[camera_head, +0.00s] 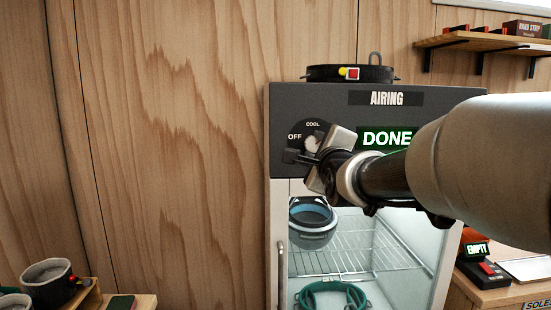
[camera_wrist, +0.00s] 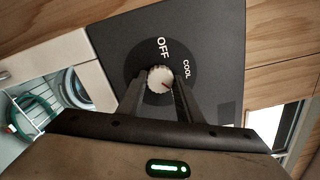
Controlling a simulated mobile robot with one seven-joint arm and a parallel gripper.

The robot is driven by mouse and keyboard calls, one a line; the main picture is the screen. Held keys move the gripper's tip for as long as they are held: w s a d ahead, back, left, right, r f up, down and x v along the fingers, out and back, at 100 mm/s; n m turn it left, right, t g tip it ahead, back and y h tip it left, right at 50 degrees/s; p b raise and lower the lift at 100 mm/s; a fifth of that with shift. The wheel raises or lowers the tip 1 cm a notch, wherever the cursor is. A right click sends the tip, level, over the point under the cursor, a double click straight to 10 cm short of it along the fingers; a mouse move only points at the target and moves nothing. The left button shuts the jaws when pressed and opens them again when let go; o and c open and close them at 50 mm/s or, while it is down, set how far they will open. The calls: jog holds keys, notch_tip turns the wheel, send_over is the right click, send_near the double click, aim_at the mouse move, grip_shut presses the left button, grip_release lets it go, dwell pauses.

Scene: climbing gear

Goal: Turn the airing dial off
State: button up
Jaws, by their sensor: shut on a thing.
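The airing dial is a small white knob (camera_wrist: 160,78) on a dark round plate on the cabinet's front panel. In the wrist view, OFF is printed above the knob and COOL to its upper right. A small reddish mark shows on the knob, but its exact direction is hard to tell. My gripper (camera_head: 314,153) is at the dial, with one finger on each side of the knob, shut on it. In the head view the knob (camera_head: 311,143) is partly hidden by my gripper, and the lower part of the plate is covered.
The airing cabinet (camera_head: 276,128) has a lit DONE display (camera_head: 386,138) right of the dial. Behind its glass door are a blue-and-grey item (camera_head: 312,222) and a green looped item (camera_head: 331,296). A black round object (camera_head: 350,73) lies on top. A shelf (camera_head: 484,41) hangs upper right.

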jog(key=n+b, duration=0.5)
jog(key=n, duration=0.1)
jog(key=shift+f+b, duration=0.15)
jog(key=shift+b, duration=0.15)
jog(key=n+b, duration=0.2)
jog(key=n, duration=0.2)
jog(key=n+b, duration=0.2)
jog(key=n, duration=0.1)
jog(key=shift+n, duration=0.4)
jog(key=n+b, duration=0.2)
jog(key=n, duration=0.3)
jog(key=shift+r, duration=0.2)
jog(key=n+b, duration=0.1)
jog(key=n, duration=0.4)
jog(key=shift+a+r, duration=0.1)
jog(key=shift+n, duration=0.4)
jog(key=o, duration=1)
jog(key=shift+o, duration=0.2)
